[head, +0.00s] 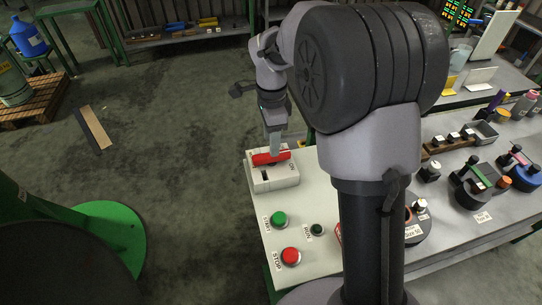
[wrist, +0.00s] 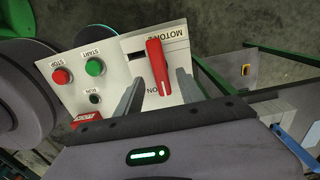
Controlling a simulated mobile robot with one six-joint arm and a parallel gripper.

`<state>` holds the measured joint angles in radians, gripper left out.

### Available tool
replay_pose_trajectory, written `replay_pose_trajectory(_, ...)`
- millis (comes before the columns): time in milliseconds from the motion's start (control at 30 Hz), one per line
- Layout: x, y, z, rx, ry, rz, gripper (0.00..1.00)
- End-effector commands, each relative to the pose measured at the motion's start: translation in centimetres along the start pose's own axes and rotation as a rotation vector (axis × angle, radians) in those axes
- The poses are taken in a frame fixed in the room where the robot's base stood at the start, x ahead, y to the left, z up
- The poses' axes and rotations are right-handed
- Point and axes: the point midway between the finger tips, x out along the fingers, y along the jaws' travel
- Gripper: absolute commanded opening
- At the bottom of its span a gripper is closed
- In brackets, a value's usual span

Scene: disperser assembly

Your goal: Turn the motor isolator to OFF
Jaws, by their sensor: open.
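The motor isolator is a pale box (head: 284,180) with a red handle (head: 270,157) at the far left end of the light panel. In the head view the handle lies crosswise, with the word ON by its right end. In the wrist view the red handle (wrist: 155,60) stands nearly upright in the picture, on the pale plate marked MOTOR (wrist: 135,43). My gripper (head: 274,148) is above the handle and points down. In the wrist view its open fingers (wrist: 160,78) are on either side of the handle's lower end. I cannot tell whether they touch it.
A green START button (head: 279,219), a red STOP button (head: 291,256) and a dark green RUN lamp (head: 317,230) are on the same panel, nearer me. My arm hides part of the panel. Black-based tools (head: 475,190) stand on the bench at right. Open floor lies left of the panel.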

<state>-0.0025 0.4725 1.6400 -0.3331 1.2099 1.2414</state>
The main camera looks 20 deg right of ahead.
Motion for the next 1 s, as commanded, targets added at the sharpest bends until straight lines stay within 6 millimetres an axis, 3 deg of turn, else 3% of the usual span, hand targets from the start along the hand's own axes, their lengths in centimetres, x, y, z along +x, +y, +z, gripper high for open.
replay_pose_trajectory(33,1.7,0.1,0.0,-0.001,0.0,0.002,0.45)
replay_pose_trajectory(200,4.4,0.0,0.0,-0.001,0.0,0.0,0.45)
replay_pose_trajectory(567,5.0,0.0,0.0,-0.001,0.0,-0.001,0.45)
replay_pose_trajectory(800,5.0,0.0,0.0,-0.001,0.0,-0.001,0.0)
replay_pose_trajectory(1000,4.9,0.0,0.0,-0.005,0.0,-0.001,0.0)
